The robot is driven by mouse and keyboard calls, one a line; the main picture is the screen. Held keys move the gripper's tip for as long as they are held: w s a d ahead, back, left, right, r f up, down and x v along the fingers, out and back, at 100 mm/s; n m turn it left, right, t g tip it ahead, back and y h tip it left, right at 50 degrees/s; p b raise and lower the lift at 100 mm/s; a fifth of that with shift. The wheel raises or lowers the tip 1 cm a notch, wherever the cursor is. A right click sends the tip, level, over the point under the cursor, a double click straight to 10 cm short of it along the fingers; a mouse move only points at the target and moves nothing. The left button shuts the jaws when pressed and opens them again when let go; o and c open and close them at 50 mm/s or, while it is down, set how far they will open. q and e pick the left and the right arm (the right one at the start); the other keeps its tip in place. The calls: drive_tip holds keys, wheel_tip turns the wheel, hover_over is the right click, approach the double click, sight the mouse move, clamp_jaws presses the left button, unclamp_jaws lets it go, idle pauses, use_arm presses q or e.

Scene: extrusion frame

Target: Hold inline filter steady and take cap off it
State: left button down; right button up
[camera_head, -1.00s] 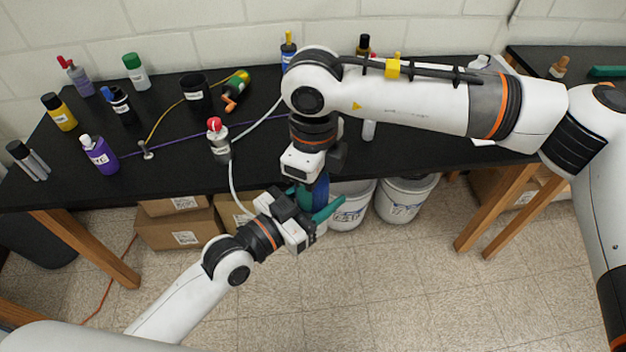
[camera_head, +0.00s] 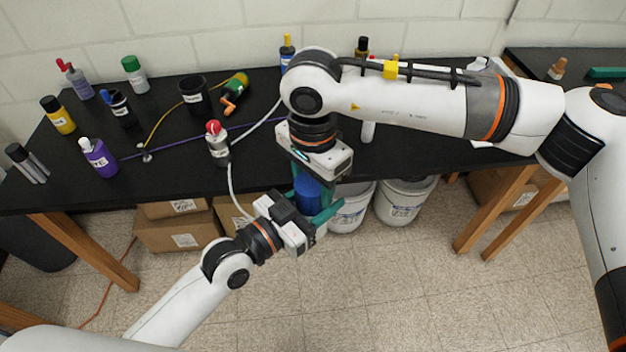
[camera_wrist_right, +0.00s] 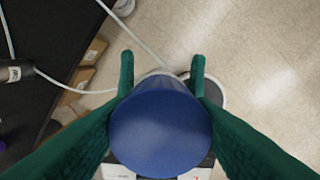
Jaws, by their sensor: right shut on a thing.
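The inline filter hangs in the air in front of the table edge, upright, mostly hidden by my grippers. Its blue cap (camera_head: 309,190) is on top; the right wrist view shows its round blue end (camera_wrist_right: 160,134) large between green fingers. My right gripper (camera_wrist_right: 160,92) points down from above and is shut on the cap. My left gripper (camera_head: 318,214) comes from the lower left and is shut around the filter below the cap. A pale rim shows past the cap in the right wrist view; whether cap and body touch is hidden.
The black table (camera_head: 400,160) lies behind, with several bottles, a red-topped bottle (camera_head: 217,143) and a dark cup (camera_head: 195,95). A white hose (camera_head: 234,185) runs down over the table edge towards the filter. White buckets (camera_head: 403,203) and cardboard boxes (camera_head: 178,228) stand below. The front floor is clear.

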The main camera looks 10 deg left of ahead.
drive_tip(key=o, duration=1.1)
drive_tip(key=shift+a, duration=0.1)
drive_tip(key=shift+r, duration=0.15)
